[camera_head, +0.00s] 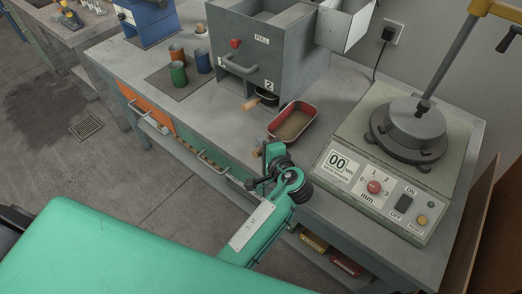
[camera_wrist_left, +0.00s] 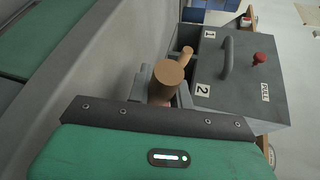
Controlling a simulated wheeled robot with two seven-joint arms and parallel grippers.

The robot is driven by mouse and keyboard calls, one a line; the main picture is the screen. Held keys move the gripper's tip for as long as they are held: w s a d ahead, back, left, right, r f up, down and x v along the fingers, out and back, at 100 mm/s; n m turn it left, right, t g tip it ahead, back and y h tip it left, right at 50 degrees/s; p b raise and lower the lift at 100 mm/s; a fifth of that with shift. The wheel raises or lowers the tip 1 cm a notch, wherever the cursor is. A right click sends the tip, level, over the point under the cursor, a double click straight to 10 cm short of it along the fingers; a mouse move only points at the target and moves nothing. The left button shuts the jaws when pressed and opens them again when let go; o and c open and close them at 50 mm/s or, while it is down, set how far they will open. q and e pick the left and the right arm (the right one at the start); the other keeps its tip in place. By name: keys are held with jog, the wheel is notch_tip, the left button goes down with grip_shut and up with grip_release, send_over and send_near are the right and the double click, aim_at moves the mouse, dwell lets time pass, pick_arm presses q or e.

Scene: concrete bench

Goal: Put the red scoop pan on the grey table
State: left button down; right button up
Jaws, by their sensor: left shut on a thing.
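The red scoop pan (camera_head: 313,112) shows in the head view at the front of the grey table (camera_head: 225,108), right of the grey box. It looks level, with brownish contents inside. I cannot tell whether its base touches the tabletop. My left gripper (camera_head: 265,160) is at the table's front edge, shut on the pan's wooden handle. In the left wrist view the round end of that handle (camera_wrist_left: 169,73) stands up between the fingers; the red body is hidden there. My right gripper is in neither view.
A grey box (camera_head: 265,55) with a red knob stands behind the pan, with another wooden handle (camera_head: 250,104) at its opening 2. A press machine (camera_head: 385,165) stands close on the right. Several cups (camera_head: 178,74) stand on a mat to the left.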

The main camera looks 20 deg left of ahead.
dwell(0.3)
pick_arm(q)
jog(key=shift+f, duration=0.2)
jog(key=c, duration=1.3)
grip_release()
jog(key=shift+o, duration=0.2)
